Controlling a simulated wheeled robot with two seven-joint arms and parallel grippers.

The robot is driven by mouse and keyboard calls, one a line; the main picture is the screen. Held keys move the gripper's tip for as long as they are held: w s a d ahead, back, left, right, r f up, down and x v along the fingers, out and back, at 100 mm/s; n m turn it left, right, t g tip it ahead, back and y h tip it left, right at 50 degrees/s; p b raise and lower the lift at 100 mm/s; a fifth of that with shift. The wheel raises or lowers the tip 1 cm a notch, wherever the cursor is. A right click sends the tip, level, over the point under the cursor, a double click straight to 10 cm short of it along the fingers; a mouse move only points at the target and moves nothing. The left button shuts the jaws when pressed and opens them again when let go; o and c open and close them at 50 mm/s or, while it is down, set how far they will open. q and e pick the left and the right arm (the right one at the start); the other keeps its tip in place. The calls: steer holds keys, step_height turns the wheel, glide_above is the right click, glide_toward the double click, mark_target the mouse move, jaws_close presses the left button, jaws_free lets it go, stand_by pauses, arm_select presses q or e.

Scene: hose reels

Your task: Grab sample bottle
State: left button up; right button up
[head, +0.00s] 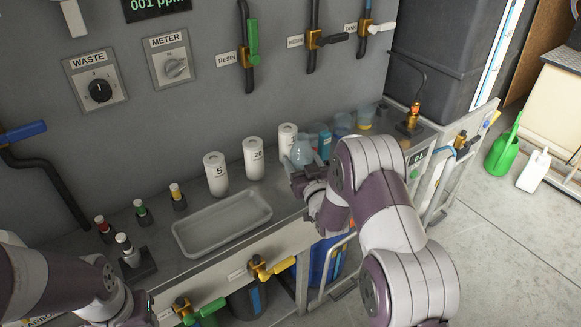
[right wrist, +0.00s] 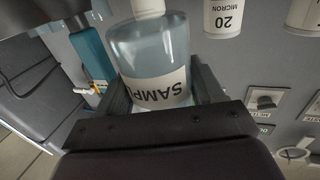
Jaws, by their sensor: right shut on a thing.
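The sample bottle (head: 302,152) is a clear, pale-blue bottle at the right part of the bench, beside the white cartridges. In the right wrist view the bottle (right wrist: 150,58) fills the middle, and part of a "SAMPLE" label shows upside down. My right gripper (head: 306,180) is at the bottle, partly hidden behind my own wrist in the head view. Its dark fingers (right wrist: 160,95) stand on both sides of the bottle and are shut on it. I cannot tell whether the bottle touches the bench. My left arm shows at the lower left, but its fingers are out of view.
White cartridges (head: 254,158) stand left of the bottle. Blue-tinted containers (head: 342,124) stand close behind it to the right. An empty grey tray (head: 222,222) lies left of my right gripper. Small capped vials (head: 142,212) stand at the left. Valves line the wall and bench front.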

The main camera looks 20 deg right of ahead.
steer(key=s+d+r, duration=0.3)
steer(key=d+r, duration=0.1)
steer(key=d, duration=0.3)
steer(key=shift+s+r, duration=0.25)
steer(key=shift+r, duration=0.1)
stand_by(1.0)
